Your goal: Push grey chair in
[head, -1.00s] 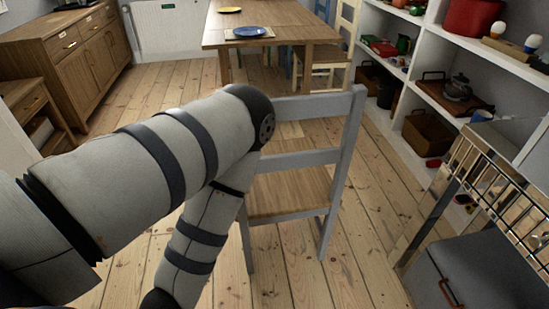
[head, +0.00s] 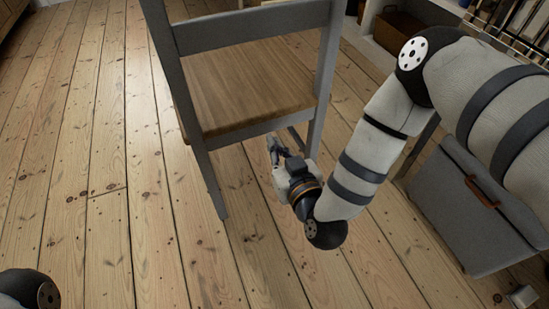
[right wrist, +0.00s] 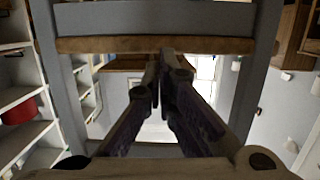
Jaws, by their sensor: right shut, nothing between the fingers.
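The grey chair (head: 255,83) stands upright on the floorboards with its back towards me. It has a grey frame and a brown wooden seat, and the top of its back is cut off. My right gripper (head: 275,146) is low behind the chair, just below the seat edge and between the rear legs, nearer the right one. Its fingers are shut and empty. In the right wrist view the fingers (right wrist: 162,65) point between the grey uprights, with the chair seat edge (right wrist: 150,45) across the top. I cannot tell whether they touch the chair. My left gripper is out of view.
A shelf with a brown box (head: 399,31) is beyond the chair at the upper right. The floor left of the chair is clear.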

